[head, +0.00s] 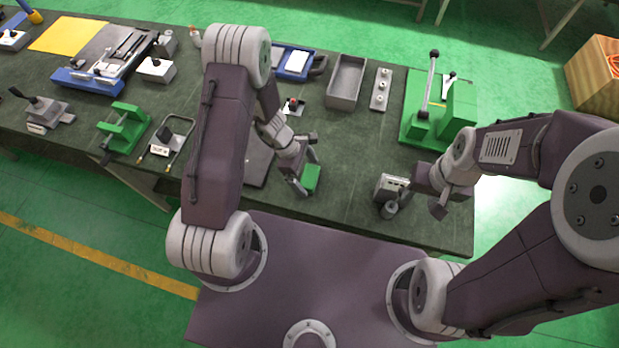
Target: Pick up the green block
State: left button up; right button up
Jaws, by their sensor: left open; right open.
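The green block (311,179) lies on the dark green workbench (345,215), near its front edge. My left gripper (302,176) is open right at the block, with its fingers about the block's sides. I cannot tell whether either finger touches it. My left gripper and arm hide some of the bench around the block. My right gripper (424,196) is open near the right end of the bench, beside a small grey device with a round knob (391,190). It appears to hold nothing.
A green press with a lever (437,115) stands at the back right. A grey metal tray (346,82) and a blue tray (293,62) lie behind the block. A green clamp-like fixture (124,127) and a wire-handled tool (170,137) are to the left. Bench between block and grey device is clear.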

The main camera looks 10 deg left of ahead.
pick_arm(q)
jog(key=shift+x, duration=0.85)
jog(key=shift+f, duration=0.2)
jog(key=shift+d, duration=0.15)
pick_arm(e)
jog(key=shift+w+d+f, duration=0.1)
jog(key=shift+f, duration=0.1)
